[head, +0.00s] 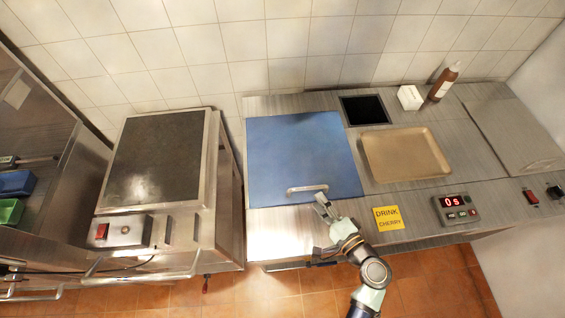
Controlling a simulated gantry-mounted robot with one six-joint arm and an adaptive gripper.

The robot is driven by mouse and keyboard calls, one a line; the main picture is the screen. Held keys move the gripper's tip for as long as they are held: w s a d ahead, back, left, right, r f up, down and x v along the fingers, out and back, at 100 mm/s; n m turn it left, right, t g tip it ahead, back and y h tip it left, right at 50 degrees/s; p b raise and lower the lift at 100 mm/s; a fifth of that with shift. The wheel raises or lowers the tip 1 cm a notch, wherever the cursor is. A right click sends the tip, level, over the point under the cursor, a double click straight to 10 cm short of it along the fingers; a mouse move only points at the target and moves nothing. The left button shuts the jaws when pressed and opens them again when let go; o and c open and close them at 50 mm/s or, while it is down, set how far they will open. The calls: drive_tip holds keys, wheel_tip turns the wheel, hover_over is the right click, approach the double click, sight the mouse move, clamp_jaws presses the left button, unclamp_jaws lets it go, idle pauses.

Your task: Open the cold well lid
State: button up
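A flat blue panel (300,150) with a silver bar handle (307,189) along its front edge lies flat on the steel counter; it looks like the cold well lid, and it is closed. My gripper (322,199) is at the panel's front edge, just right of and close to the right end of the handle. Whether it touches the handle or hangs above it cannot be told. The fingers are too small to show whether they are open or shut, and I see nothing held between them.
Right of the panel are a dark square opening (364,110), a tan tray (405,154), a white box (410,97) and a brown bottle (443,82). A yellow note (388,218) and a timer (456,208) sit in front. A griddle (155,160) stands left.

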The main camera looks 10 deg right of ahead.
sight(308, 187)
drive_tip(key=shift+s, duration=0.1)
drive_tip(key=x, duration=0.7)
drive_tip(key=shift+f+p, duration=0.1)
drive_tip(key=shift+p, duration=0.2)
drive_tip(key=shift+c, duration=0.2)
clamp_jaws()
